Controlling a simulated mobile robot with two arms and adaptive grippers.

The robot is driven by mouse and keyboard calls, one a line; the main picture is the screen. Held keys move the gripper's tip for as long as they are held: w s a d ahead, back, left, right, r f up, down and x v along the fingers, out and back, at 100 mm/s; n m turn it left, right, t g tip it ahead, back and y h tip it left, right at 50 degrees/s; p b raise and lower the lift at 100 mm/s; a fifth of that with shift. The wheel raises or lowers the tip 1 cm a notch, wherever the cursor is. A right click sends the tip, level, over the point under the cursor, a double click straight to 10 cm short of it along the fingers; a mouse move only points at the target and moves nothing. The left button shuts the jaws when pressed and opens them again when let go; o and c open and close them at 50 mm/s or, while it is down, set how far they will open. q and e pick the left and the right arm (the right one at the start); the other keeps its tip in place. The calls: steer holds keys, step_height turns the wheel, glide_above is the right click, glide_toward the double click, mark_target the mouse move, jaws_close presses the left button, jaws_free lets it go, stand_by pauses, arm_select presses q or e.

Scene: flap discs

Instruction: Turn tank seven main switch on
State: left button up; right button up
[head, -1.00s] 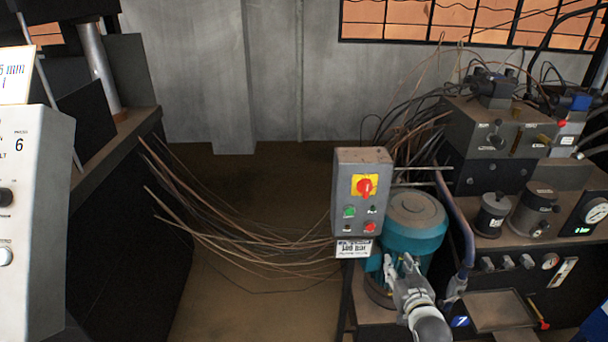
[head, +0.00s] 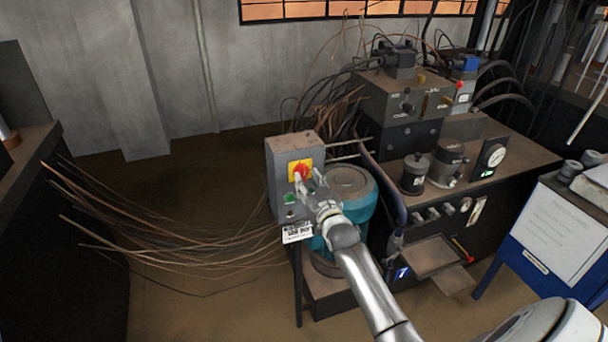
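The main switch (head: 300,172) is a red rotary knob on a yellow square plate. It sits on the front of a grey control box (head: 281,180) on a post. A green button (head: 290,198) is below the knob. My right gripper (head: 306,183) is at the front of the box, with its fingertips at or very near the red knob. One finger shows on each side of the knob's lower part. I cannot tell whether they touch it. The gripper hides the lower right of the box face. My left gripper is not in view.
A teal motor (head: 354,190) stands right behind the box. A dark bench (head: 520,165) with gauges and valves is to the right, beside a blue stand with a paper sheet (head: 560,232). Loose rods or wires (head: 160,232) stick out at left. Open floor (head: 200,310) lies in front.

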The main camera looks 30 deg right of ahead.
mark_target(304, 175)
steer(key=shift+x, duration=1.6)
jaws_close()
